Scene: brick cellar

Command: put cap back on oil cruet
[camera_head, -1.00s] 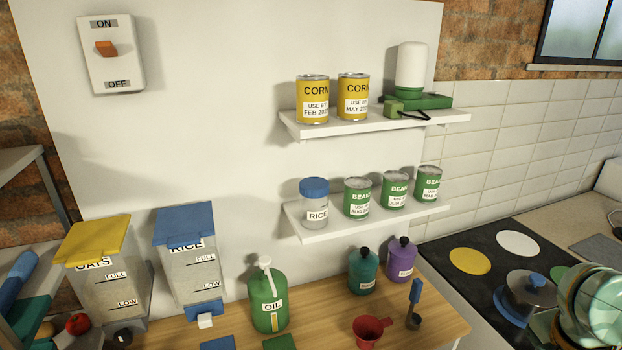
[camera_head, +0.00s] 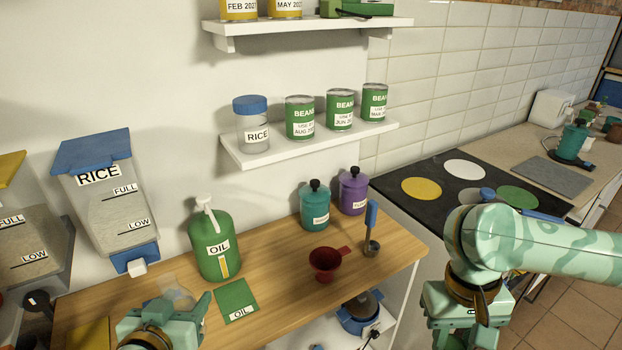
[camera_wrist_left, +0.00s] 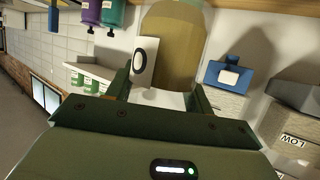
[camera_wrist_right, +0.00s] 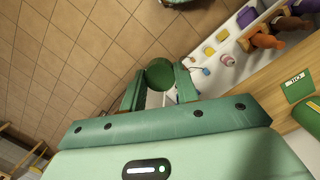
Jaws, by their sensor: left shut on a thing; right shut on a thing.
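My left gripper (camera_head: 178,308) is shut on the oil cruet (camera_head: 176,288), a see-through vessel at the front left of the wooden counter. In the left wrist view the cruet (camera_wrist_left: 178,45) shows yellowish oil and a white label between the fingers (camera_wrist_left: 160,95). Its mouth is not clear to me. My right gripper is shut on a round green piece, apparently the cap (camera_wrist_right: 159,73), between its fingers (camera_wrist_right: 158,88) in the right wrist view. In the head view my right arm is at the right, beyond the counter's end, and the cap is hidden there.
The green oil pump bottle (camera_head: 215,247) stands behind the cruet, with a green OIL mat (camera_head: 236,300) to its front right. The stove (camera_head: 447,190) is beyond.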

